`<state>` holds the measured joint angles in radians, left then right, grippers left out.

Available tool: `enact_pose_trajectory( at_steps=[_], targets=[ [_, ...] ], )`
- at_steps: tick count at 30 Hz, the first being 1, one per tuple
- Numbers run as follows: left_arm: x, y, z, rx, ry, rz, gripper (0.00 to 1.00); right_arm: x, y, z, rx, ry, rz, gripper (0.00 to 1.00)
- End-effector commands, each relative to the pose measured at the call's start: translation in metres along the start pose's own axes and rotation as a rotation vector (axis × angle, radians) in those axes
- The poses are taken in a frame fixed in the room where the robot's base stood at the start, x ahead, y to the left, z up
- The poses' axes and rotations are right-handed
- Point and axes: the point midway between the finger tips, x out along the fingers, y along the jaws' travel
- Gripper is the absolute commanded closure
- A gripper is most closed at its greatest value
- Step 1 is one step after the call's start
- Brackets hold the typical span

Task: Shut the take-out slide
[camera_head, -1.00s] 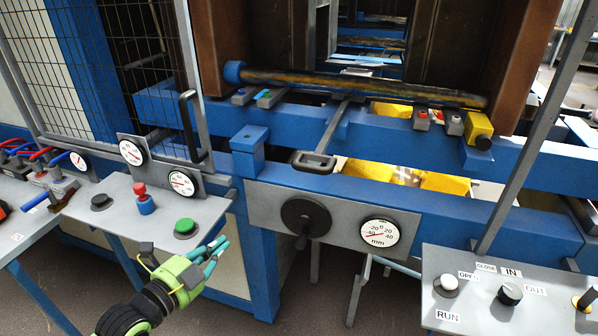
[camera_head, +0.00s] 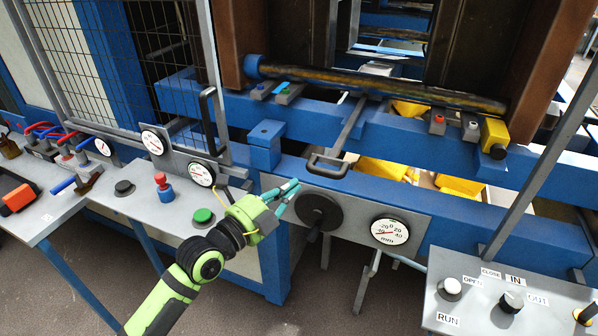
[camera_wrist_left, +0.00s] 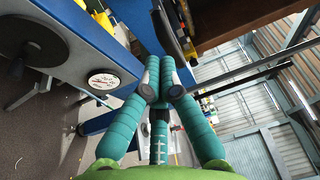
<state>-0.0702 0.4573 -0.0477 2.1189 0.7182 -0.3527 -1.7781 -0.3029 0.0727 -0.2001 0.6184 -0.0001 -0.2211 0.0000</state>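The take-out slide appears to be the flat grey bar (camera_head: 349,127) with a dark loop handle (camera_head: 328,166) at its near end. It lies across the blue beams toward the dark opening at the back. My left gripper (camera_head: 291,187) is just left of and below the loop handle, apart from it, near the round black handwheel (camera_head: 319,211). Its teal fingers are drawn together, with nothing seen between them; they also show in the left wrist view (camera_wrist_left: 161,72). My right gripper is not in view.
A dial gauge (camera_head: 389,231) is mounted right of the handwheel. A button panel (camera_head: 485,290) stands at lower right, below a slanted grey post (camera_head: 545,135). A vertical black handle (camera_head: 207,120) and mesh guard are at left. A blue block (camera_head: 266,145) stands beside the slide handle.

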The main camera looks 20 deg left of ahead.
Motion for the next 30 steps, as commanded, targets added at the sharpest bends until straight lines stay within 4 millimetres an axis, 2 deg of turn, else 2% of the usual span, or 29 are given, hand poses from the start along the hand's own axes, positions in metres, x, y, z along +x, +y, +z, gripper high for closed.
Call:
enact_pose_trajectory(
  at_steps=[1, 7, 20, 26, 30],
  targets=[
    [0.009, -0.005, 0.001, -0.003, -0.002, -0.001, 1.00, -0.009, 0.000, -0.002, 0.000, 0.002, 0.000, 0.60],
    [0.029, -0.002, 0.001, -0.002, -0.001, 0.000, 1.00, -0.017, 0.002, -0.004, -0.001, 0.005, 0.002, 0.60],
    [0.033, 0.001, 0.001, 0.000, -0.002, 0.001, 1.00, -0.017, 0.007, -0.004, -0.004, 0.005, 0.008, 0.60],
    [0.044, 0.003, 0.004, 0.002, -0.001, 0.000, 1.00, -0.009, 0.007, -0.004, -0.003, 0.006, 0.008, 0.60],
    [0.066, 0.006, 0.012, 0.006, -0.001, -0.003, 1.00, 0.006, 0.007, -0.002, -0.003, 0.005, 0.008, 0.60]
  ],
)
